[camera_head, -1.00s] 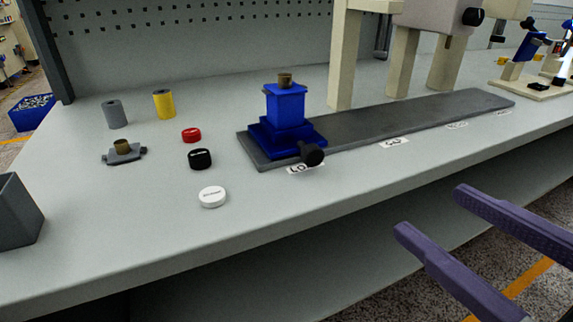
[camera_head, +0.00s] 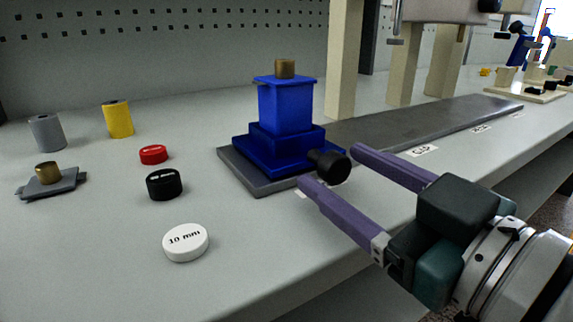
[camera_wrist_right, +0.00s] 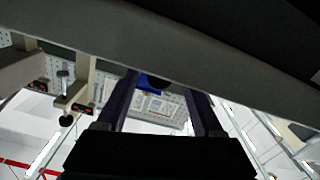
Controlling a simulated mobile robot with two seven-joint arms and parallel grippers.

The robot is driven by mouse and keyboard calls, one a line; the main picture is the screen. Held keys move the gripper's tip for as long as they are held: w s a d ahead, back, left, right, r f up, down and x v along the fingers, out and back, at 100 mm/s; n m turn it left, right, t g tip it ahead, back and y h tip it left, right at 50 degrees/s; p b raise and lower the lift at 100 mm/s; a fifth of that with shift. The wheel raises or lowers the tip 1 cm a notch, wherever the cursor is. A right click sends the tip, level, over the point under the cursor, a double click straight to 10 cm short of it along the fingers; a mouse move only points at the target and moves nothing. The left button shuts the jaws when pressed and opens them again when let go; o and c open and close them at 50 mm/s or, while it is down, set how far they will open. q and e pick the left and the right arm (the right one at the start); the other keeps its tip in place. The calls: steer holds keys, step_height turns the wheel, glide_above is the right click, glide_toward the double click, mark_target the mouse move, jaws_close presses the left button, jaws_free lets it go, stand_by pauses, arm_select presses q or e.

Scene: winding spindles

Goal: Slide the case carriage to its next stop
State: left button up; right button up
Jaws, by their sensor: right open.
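The blue case carriage (camera_head: 285,110) stands upright at the near left end of a long dark grey track (camera_head: 430,122). A small brass piece (camera_head: 285,68) sits on its top. A black knob (camera_head: 328,168) sticks out of its front at the lower right. My right gripper (camera_head: 330,164) is open, with its purple fingertips on either side of the knob; I cannot tell if they touch it. In the right wrist view the knob (camera_wrist_right: 161,83) shows between the fingers, with a bit of blue carriage (camera_wrist_right: 146,83) beside it. My left gripper is out of view.
White stop labels (camera_head: 421,151) line the track's front edge. A white cap (camera_head: 185,242), black cap (camera_head: 164,184), red cap (camera_head: 153,154), yellow spool (camera_head: 117,119), grey spool (camera_head: 46,133) and a grey plate (camera_head: 60,186) with a brass piece stand left. Beige posts (camera_head: 343,70) rise behind the track.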

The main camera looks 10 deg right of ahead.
steer(key=shift+x, duration=0.8)
jaws_close()
stand_by(0.9)
